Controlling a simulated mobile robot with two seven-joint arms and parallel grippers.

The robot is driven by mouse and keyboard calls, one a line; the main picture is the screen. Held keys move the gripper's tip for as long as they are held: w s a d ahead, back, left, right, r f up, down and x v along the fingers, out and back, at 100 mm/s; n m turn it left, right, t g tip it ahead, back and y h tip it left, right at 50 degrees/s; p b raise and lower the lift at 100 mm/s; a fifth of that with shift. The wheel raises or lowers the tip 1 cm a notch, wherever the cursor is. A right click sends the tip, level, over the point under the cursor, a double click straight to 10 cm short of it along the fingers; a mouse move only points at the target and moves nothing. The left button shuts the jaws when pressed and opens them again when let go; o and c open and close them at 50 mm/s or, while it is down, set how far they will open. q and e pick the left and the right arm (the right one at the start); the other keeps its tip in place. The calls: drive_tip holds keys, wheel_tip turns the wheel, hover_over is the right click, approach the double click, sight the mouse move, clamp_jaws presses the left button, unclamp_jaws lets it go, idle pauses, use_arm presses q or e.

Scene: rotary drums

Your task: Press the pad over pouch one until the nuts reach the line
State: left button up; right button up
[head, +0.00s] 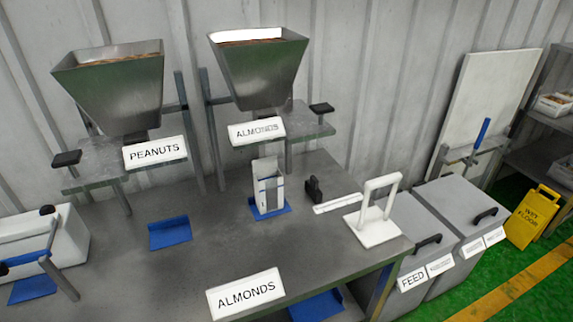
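One white pouch (267,192) with an open top and a darker front panel stands upright on a blue holder (272,213) under the almonds hopper (258,72). The fill level and any line on it are too small to make out. A black pad (321,109) sticks out at the right of the almonds dispenser. Another black pad (66,158) sits left of the peanuts hopper (115,88). Both hoppers hold brown contents. Neither of my grippers is in view.
An empty blue holder (170,234) stands below the peanuts hopper. A loose-standing ALMONDS sign (245,293) is at the table's front. A white stand (375,225) is at the table's right end, with grey FEED bins (412,225) beyond. A white machine (35,235) is at left.

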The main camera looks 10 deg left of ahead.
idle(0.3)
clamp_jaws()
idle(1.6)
